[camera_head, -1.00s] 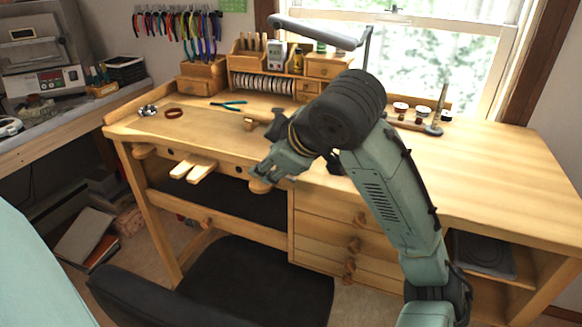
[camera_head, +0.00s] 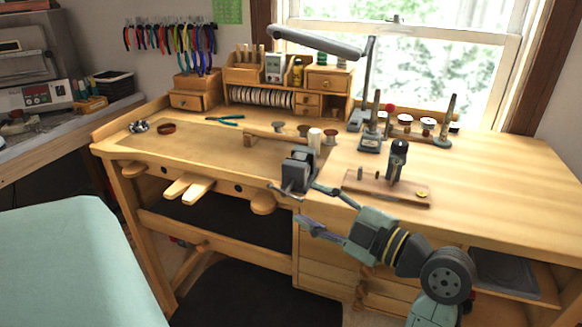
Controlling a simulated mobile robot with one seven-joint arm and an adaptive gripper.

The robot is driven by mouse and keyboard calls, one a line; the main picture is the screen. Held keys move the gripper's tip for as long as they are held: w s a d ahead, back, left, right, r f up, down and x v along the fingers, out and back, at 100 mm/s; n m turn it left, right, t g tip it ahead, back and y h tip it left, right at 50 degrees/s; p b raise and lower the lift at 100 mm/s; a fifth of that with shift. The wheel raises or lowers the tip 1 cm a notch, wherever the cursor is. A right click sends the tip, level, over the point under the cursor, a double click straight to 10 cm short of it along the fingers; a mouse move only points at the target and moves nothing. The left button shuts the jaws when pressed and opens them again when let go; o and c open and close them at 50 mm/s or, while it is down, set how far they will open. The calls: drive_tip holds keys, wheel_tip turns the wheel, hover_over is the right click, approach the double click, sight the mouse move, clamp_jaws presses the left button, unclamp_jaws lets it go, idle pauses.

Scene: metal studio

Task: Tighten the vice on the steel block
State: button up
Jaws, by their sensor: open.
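The dark grey vice (camera_head: 298,170) stands at the front edge of the wooden workbench, near its middle. Its handle seems to be low on the front side, but it is too small to make out well. I cannot make out a steel block in the vice at this size. My gripper (camera_head: 309,204) is open, its fingers spread apart, in front of the bench edge just below and right of the vice. The upper finger is close to the vice's lower right side; I cannot tell whether they touch. Nothing shows between the fingers.
A wooden base with a black upright tool (camera_head: 398,158) stands right of the vice. A wooden mallet-like bar (camera_head: 262,138), spools and green pliers (camera_head: 225,119) lie behind. A lamp (camera_head: 318,42) arches over the back. Wooden pegs (camera_head: 188,188) stick out from the bench front.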

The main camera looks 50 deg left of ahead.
sight(290, 194)
drive_tip(key=shift+s+a+p, duration=0.2)
drive_tip(key=shift+a+p, duration=0.15)
drive_tip(key=shift+a, duration=0.8)
drive_tip(key=shift+s+a+p, duration=0.15)
drive_tip(key=shift+a+p, duration=0.25)
drive_tip(key=shift+a, duration=0.75)
drive_tip(key=shift+s+a+p, duration=0.2)
drive_tip(key=shift+a+p, duration=0.15)
drive_tip(key=shift+a, duration=0.8)
drive_tip(key=shift+c, duration=0.5)
drive_tip(key=shift+w+r, duration=0.1)
drive_tip(key=shift+r, duration=0.05)
clamp_jaws()
